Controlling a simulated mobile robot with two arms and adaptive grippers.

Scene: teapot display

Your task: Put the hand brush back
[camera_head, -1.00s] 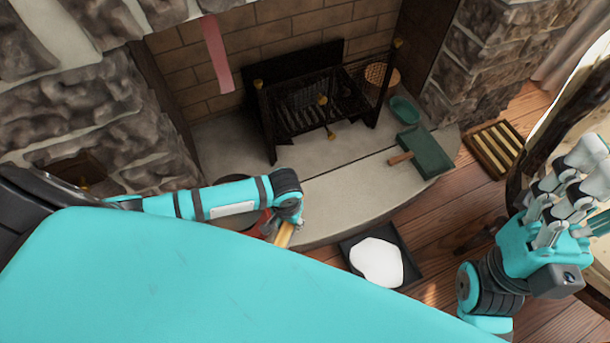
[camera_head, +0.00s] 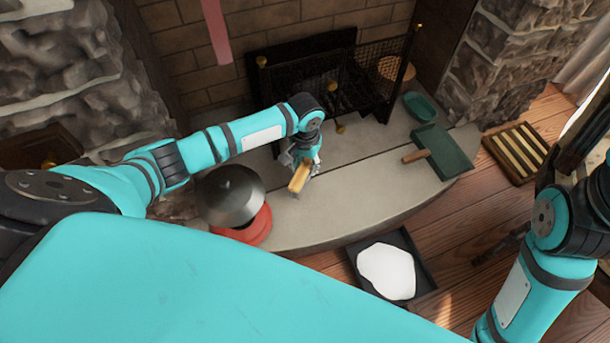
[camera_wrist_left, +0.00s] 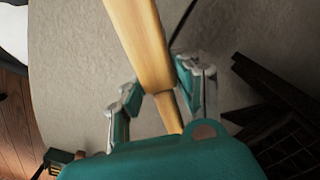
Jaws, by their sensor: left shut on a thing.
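My left gripper (camera_head: 304,168) is shut on the hand brush (camera_head: 299,180), of which a pale wooden part shows. It holds the brush over the stone hearth (camera_head: 345,205), in front of the fire screen. In the left wrist view the wood of the brush (camera_wrist_left: 141,40) runs up between the two fingers of the gripper (camera_wrist_left: 160,97). No bristles can be made out. I cannot tell whether the brush touches the hearth. My right arm shows at the right edge, but its gripper is out of view.
A green dustpan (camera_head: 447,152) and a small green bowl (camera_head: 418,107) stand right of the screen (camera_head: 370,80). A red pot with a dark lid (camera_head: 230,196) is at left. A black tray (camera_head: 425,277) holding something white and a slatted wooden rack (camera_head: 518,152) are on the floor.

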